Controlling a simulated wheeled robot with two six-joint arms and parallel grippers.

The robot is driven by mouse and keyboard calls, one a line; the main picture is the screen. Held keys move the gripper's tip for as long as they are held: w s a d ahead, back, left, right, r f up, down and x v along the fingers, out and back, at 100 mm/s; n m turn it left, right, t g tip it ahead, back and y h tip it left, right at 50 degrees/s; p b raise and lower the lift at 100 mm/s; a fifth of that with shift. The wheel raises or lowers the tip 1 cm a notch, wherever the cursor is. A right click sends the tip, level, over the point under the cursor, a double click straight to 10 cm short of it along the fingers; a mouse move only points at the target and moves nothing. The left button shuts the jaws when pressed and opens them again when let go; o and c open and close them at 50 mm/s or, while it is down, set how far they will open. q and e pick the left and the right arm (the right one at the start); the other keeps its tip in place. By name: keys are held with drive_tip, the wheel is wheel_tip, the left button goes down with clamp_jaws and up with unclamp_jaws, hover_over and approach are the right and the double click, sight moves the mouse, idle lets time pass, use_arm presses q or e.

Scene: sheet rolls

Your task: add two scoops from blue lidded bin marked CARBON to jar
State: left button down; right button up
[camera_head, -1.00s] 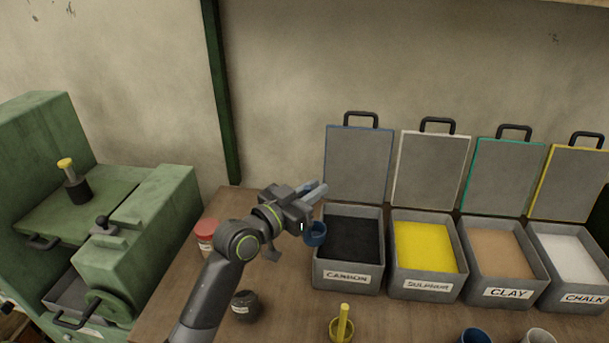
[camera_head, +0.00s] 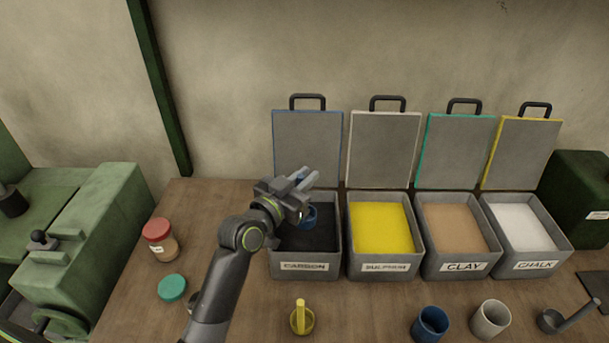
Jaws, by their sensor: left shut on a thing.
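The CARBON bin (camera_head: 305,267) has its blue-edged lid (camera_head: 307,140) standing open at its back. Dark powder (camera_head: 318,240) fills it. My left gripper (camera_head: 305,187) is shut on a blue scoop (camera_head: 311,217), whose cup is over the dark powder, within the bin's outline. I cannot tell whether the cup touches the powder; the gripper partly hides it. A dark jar (camera_head: 193,302) stands on the table, mostly hidden behind my left arm. A teal lid (camera_head: 172,287) lies to its left. My right gripper is not in view.
Open SULPHUR (camera_head: 384,268), CLAY (camera_head: 463,267) and CHALK (camera_head: 538,265) bins stand to the right. A red-lidded jar (camera_head: 160,240) stands left.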

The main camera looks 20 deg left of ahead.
use_arm(q)
wheel_tip(320, 180, down, 10)
drive_tip(key=b, duration=0.8)
drive_tip(key=shift+f+b, duration=0.25)
drive_tip(key=shift+b, duration=0.15)
drive_tip(key=shift+r, duration=0.15)
drive_tip(key=shift+r+p, duration=0.25)
drive_tip(key=shift+p, duration=0.1)
wheel_tip(320, 180, up, 12)
drive_tip(key=p, duration=1.1)
drive_tip(key=shift+r, duration=0.2)
